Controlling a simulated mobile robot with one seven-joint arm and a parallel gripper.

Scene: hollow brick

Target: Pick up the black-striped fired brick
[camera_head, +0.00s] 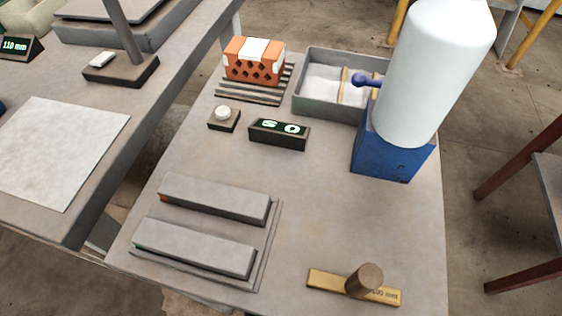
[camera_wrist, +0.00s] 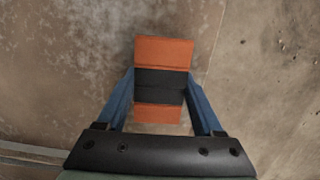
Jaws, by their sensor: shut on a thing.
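The black-striped fired brick (camera_wrist: 160,55) shows in the wrist view. It is orange with a broad black band across its middle. My gripper (camera_wrist: 160,92) is shut on it, with one blue finger at each side of the black band. The brick's near orange part shows between the fingers, close to the dark palm. The far orange part sticks out past the fingertips. I cannot make out this brick or my fingertips in the head view. I cannot tell how high the brick is held.
Another orange brick (camera_head: 240,72), with a white stripe, sits on a slatted rack (camera_head: 232,97). A grey tray (camera_head: 312,102) stands beside it. A small dark display (camera_head: 279,134), two grey bars (camera_head: 213,197) on a plate, and a brass bar (camera_head: 326,282) with a wooden peg occupy the table.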

